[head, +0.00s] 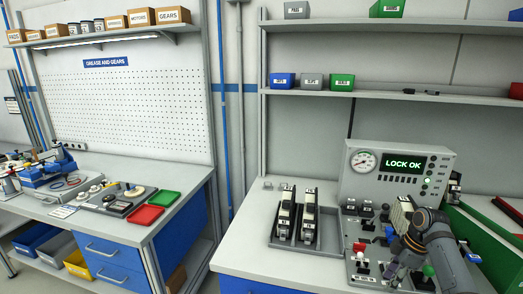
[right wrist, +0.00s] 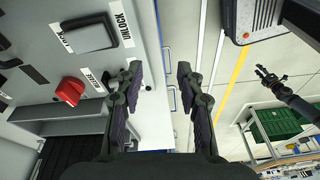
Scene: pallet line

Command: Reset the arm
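My right gripper (head: 398,262) is over the control panel at the lower right of the head view. In the right wrist view it (right wrist: 160,82) is open, with nothing between its fingers. The panel (right wrist: 130,58) lies left of the fingers there, with a dark lever block (right wrist: 90,35) between two labels, one reading UNLOCK, and a red knob (right wrist: 70,91). The display (head: 403,163) on the grey console reads LOCK OK, and a green lamp is lit beside it. What looks like my left gripper (right wrist: 267,76) shows small at the right of the wrist view, fingers apart.
A dark tray (head: 305,243) with two rows of labelled blocks stands left of the panel. A shelf with bins (head: 312,81) hangs above. A second bench (head: 110,228) with red and green trays is at left.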

